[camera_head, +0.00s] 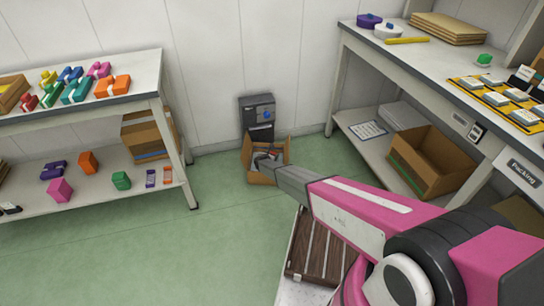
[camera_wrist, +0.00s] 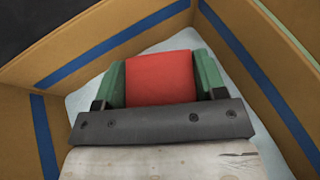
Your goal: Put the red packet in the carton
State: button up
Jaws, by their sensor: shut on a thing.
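The red packet (camera_wrist: 160,76) is between the two green fingers of my gripper (camera_wrist: 162,80) in the wrist view, and the fingers are shut on it. Brown carton walls (camera_wrist: 105,42) with a blue stripe rise around the packet, above a pale bottom. I cannot tell whether the packet touches that bottom. In the head view my arm reaches down to an open brown carton (camera_head: 284,151) on the floor by the back wall. My gripper end (camera_head: 264,157) is in its opening, and the packet cannot be made out there.
A dark grey box (camera_head: 257,106) stands behind the carton at the wall. A left shelf table (camera_head: 130,95) holds several coloured items. A right workbench (camera_head: 365,45) has another brown carton (camera_head: 430,170) beneath. Green floor (camera_head: 130,250) is clear at the left.

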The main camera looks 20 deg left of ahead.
jog(key=shift+f, duration=0.15)
jog(key=o, duration=0.9)
jog(key=shift+o, duration=0.2)
jog(key=shift+s+r, duration=0.3)
jog(key=v, duration=0.7)
jog(key=shift+w, duration=0.1)
